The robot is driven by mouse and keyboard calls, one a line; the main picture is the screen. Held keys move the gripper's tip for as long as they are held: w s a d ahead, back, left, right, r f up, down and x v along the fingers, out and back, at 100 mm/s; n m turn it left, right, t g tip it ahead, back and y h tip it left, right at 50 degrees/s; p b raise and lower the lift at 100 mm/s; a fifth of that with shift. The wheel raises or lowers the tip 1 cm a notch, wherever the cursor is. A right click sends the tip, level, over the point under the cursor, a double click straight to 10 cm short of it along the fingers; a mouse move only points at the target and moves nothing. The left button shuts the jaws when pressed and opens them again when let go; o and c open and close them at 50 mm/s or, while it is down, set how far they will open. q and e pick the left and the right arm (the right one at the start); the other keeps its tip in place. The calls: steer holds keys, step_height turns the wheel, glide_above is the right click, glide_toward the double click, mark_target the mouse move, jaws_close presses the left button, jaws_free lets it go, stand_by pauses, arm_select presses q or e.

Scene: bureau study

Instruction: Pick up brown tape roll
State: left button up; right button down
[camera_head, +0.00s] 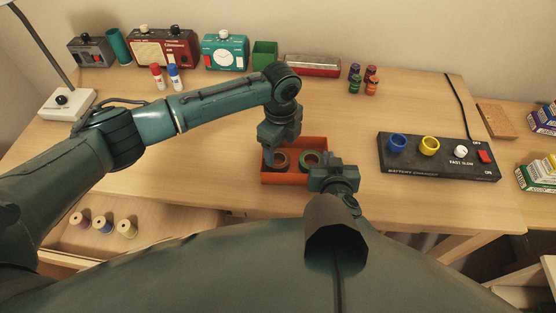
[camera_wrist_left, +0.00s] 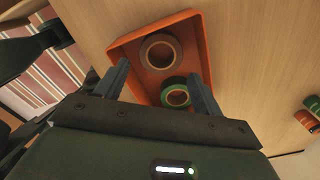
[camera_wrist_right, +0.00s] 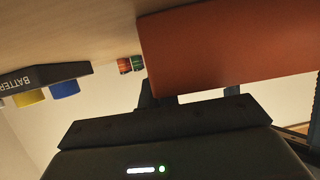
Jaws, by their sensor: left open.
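The brown tape roll (camera_head: 284,161) lies flat in an orange tray (camera_head: 296,181) on the desk. It also shows in the left wrist view (camera_wrist_left: 146,54), at the tray's far end. A green tape roll (camera_head: 312,163) lies beside it in the tray, nearer my left gripper in the left wrist view (camera_wrist_left: 166,94). My left gripper (camera_head: 279,150) is open and empty above the tray, its fingers apart on either side of the green roll in its own view. My right gripper (camera_head: 321,174) is at the tray's front right, fingers apart; the tray's side (camera_wrist_right: 230,45) hides its fingertips.
A battery charger (camera_head: 438,160) with blue and yellow rings stands to the right.

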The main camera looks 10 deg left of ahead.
mark_target(278, 156)
arm_select(q)
steer(key=f, duration=0.5)
steer(key=shift+w+a, duration=0.15)
steer(key=shift+a, duration=0.1)
steer(key=shift+c, duration=0.5)
steer(key=shift+r, duration=0.1)
steer(key=c, duration=0.7)
steer(key=shift+o, duration=0.2)
arm_select(e)
steer(key=c, duration=1.6)
jaws_free()
arm_select(q)
step_height(278, 156, up, 10)
